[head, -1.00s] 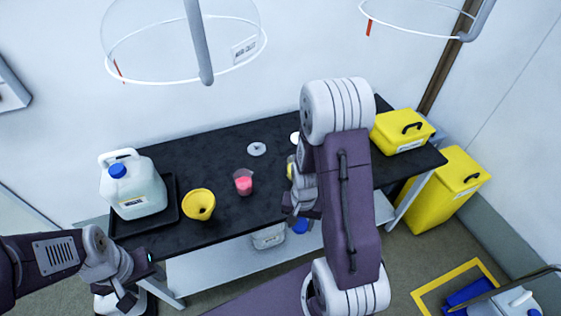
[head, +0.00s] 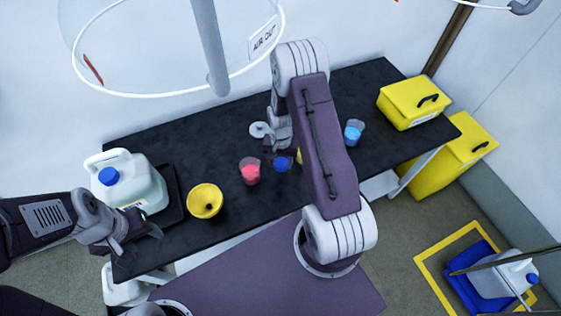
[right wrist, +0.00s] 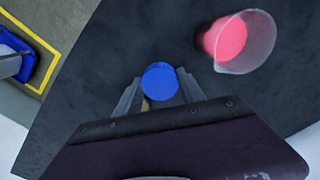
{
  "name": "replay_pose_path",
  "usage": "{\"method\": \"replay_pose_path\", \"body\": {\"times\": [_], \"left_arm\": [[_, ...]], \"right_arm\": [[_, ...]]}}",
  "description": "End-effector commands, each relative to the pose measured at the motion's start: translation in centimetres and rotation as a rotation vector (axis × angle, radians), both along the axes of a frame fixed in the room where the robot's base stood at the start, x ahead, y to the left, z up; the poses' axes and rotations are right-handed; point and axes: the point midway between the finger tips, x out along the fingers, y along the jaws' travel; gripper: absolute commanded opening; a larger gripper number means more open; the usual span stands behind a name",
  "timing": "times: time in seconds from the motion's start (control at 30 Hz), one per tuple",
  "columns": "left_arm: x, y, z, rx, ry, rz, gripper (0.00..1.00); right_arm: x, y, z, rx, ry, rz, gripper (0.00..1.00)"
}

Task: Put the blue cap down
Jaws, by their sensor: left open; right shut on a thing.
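The blue cap (head: 282,164) is at my right gripper, just right of the beaker of pink liquid (head: 250,172) in the head view. In the right wrist view the round blue cap (right wrist: 160,80) sits between the two fingers of my right gripper (right wrist: 160,88), which is shut on it. The black table top (head: 225,135) lies beneath; I cannot tell whether the cap touches it. My left gripper (head: 150,228) is open and empty near the table's front left edge.
A white jug (head: 142,196) with its own blue cap stands in a black tray at the left. A yellow funnel (head: 205,200) is near the front edge. A beaker of blue liquid (head: 353,132) and a yellow box (head: 412,102) are at the right. The table's back left is clear.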

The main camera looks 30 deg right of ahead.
Motion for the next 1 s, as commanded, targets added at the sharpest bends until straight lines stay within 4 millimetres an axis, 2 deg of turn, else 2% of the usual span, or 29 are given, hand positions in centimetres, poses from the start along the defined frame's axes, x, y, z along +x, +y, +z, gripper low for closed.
{"method": "replay_pose_path", "body": {"times": [0.1,0.23,0.33,0.57,1.0], "left_arm": [[0.0,0.0,0.2,0.0,0.0,0.0,0.55],[0.0,0.0,0.2,0.0,0.0,0.0,0.55],[0.0,0.0,0.3,0.0,0.0,0.0,0.55],[0.0,0.0,0.8,0.0,0.0,0.0,0.55],[0.0,0.0,0.1,0.0,0.0,0.0,0.55]], "right_arm": [[1.7,-0.4,-1.1,0.0,0.001,0.0,0.04],[2.4,-0.5,-1.5,0.001,0.001,0.0,0.04],[2.4,-0.5,-1.8,0.0,0.002,0.0,0.04],[2.4,-0.5,-5.3,0.0,0.002,0.0,0.04],[2.4,-0.5,-6.2,0.001,0.001,0.0,0.04]]}}
